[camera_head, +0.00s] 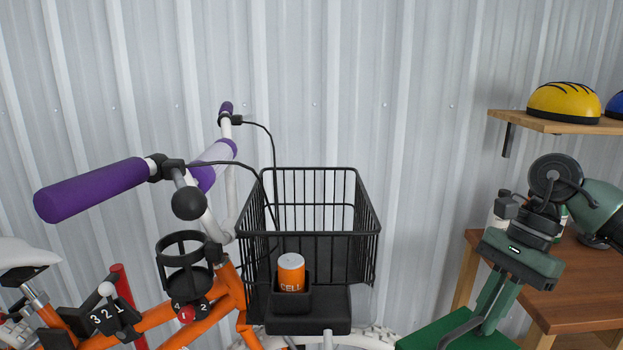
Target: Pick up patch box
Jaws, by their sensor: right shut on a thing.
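My right gripper (479,317) reaches down from the right, in front of the wooden table. Its fingers are shut on the black handle of a green box (425,341) at the bottom edge. I take this box for the patch box, but no label shows and its lower part is cut off by the frame. My left gripper is not in view.
An orange bicycle with purple grips (95,188) and a black wire basket (310,233) stands left of the box. An orange can (291,273) sits in a black holder on the basket's front. A wooden table (577,303) and a shelf with a yellow helmet (563,104) are at right.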

